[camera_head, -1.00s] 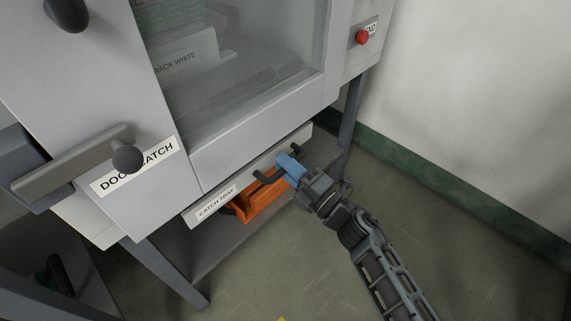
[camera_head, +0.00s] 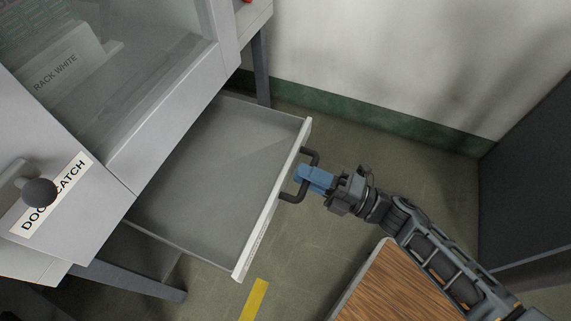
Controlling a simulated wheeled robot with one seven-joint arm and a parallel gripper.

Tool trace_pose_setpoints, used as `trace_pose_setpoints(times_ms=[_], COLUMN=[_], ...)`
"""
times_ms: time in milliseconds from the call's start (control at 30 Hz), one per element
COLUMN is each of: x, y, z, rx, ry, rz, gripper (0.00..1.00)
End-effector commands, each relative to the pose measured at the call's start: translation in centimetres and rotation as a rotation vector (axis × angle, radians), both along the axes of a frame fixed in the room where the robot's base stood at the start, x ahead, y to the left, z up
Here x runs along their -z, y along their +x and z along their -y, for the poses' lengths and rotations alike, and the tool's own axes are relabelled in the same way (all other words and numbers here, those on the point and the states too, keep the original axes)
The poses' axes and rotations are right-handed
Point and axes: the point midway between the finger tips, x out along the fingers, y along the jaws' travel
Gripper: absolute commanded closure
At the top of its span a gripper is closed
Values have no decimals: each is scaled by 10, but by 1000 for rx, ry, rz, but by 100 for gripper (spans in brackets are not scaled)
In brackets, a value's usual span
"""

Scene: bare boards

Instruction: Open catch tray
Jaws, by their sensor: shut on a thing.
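The catch tray (camera_head: 215,165) is a grey, shallow drawer under the cabinet. It is slid well out and its inside looks empty. Its pale front panel (camera_head: 276,190) faces right and bears a dark bracket handle (camera_head: 312,158). My gripper (camera_head: 312,179), with blue fingers, is shut on the handle. My arm reaches in from the lower right. The tray's label is seen edge-on and cannot be read.
The grey cabinet (camera_head: 165,110) has a glass window and a door catch knob (camera_head: 39,192) at left. A wooden-topped surface (camera_head: 390,290) stands at the lower right, near my arm. Open floor (camera_head: 400,150) lies between the tray and the wall. A yellow strip (camera_head: 254,300) marks the floor.

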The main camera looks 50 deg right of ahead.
Motion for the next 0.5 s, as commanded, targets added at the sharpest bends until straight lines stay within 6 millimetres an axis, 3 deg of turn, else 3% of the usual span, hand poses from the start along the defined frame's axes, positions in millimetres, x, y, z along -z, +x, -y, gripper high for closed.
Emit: trace_pose_setpoints(times_ms=[167,500], x=[1,1], y=[-10,-11], z=[3,4], rx=[1,1], ry=[0,0], rz=[-2,-2], gripper=[100,100])
